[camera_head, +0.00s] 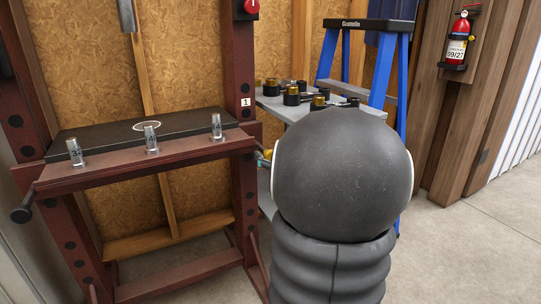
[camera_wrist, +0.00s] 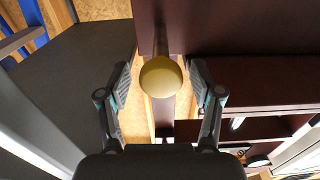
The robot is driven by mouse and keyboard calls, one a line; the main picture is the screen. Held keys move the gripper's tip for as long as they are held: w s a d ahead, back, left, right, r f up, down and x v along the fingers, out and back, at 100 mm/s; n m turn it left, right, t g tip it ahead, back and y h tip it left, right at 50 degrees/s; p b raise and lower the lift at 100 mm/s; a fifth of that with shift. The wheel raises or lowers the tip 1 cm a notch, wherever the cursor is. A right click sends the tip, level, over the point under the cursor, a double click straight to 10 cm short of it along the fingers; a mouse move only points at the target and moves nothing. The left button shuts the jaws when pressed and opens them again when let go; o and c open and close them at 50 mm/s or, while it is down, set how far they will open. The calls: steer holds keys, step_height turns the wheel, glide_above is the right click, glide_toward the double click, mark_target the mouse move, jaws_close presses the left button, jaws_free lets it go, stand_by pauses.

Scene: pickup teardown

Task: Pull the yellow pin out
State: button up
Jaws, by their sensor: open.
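The yellow pin (camera_wrist: 161,78) shows in the wrist view as a round yellow knob on a dark shaft that runs toward a dark red beam. My gripper (camera_wrist: 160,88) is open, with one finger on each side of the knob. Gaps show between the knob and both fingers, so it does not appear to be held. In the head view my own arm hides most of the gripper and the pin.
The dark red press frame (camera_head: 190,148) stands at left, with several small metal cylinders on its bed. A grey shelf (camera_head: 272,103) with black and brass parts and a blue stepladder (camera_head: 403,75) stand behind my arm. Concrete floor is open at right.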

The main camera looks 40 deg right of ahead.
steer(key=v, duration=1.1)
steer(key=shift+s, duration=0.35)
